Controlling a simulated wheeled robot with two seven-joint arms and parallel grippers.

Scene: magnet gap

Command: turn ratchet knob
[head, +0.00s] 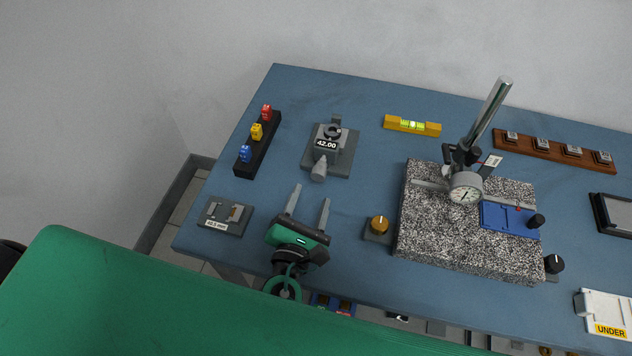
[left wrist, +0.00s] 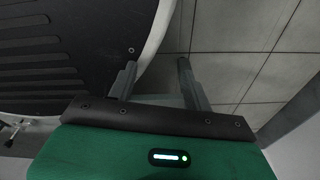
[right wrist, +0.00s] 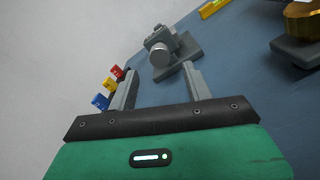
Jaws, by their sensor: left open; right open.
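A grey micrometer-like device (head: 340,160) with a "42.00" display stands on a grey base at the back left of the table. Its round grey knob (head: 318,172) points toward the front edge; I take this for the ratchet knob. My right gripper (head: 311,194) is open and empty, in front of that knob and apart from it. In the right wrist view the knob (right wrist: 160,55) shows ahead, between and beyond the fingertips. My left gripper (left wrist: 156,63) is open and empty over the floor, away from the table; it is not seen in the head view.
A brass knob (head: 379,225) on a block stands right of my right gripper, beside the granite plate (head: 430,246) with its dial gauge (head: 465,188). A labelled grey block (head: 224,216) lies left. A black rack (head: 258,157) with coloured pieces stands behind it.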

